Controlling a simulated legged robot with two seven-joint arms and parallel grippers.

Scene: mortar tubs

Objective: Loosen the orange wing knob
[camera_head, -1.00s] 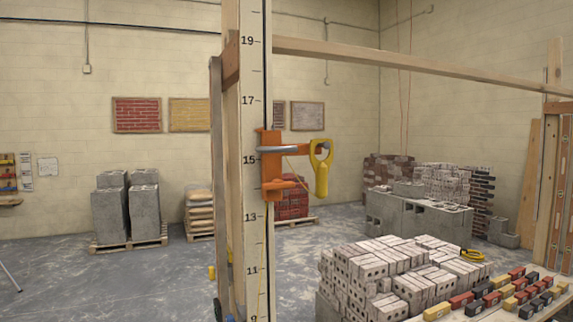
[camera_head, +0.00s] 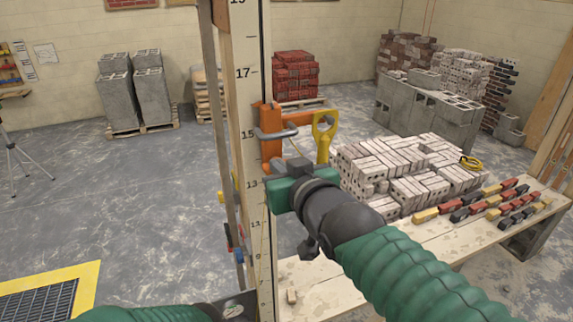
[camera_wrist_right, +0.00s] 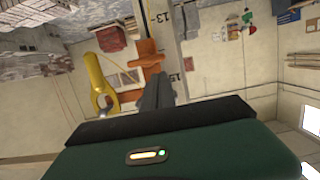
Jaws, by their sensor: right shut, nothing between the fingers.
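The orange wing knob (camera_wrist_right: 148,54) shows in the right wrist view, on the orange bracket (camera_wrist_right: 128,97) against the numbered pole. In the head view the bracket (camera_head: 270,134) clasps the pole near mark 15, and my right gripper covers the knob's area. My right gripper (camera_head: 296,166) is just below the bracket. In the wrist view its shut, empty fingers (camera_wrist_right: 158,82) point at the knob, tips close to it; I cannot tell whether they touch. At the bottom of the head view, part of my left gripper (camera_head: 240,304) shows beside the pole; its fingers are not clear.
A yellow-handled tool (camera_head: 324,136) hangs on the bracket, close to my right gripper. The numbered pole (camera_head: 251,98) stands upright in front. The floor at left is mostly open.

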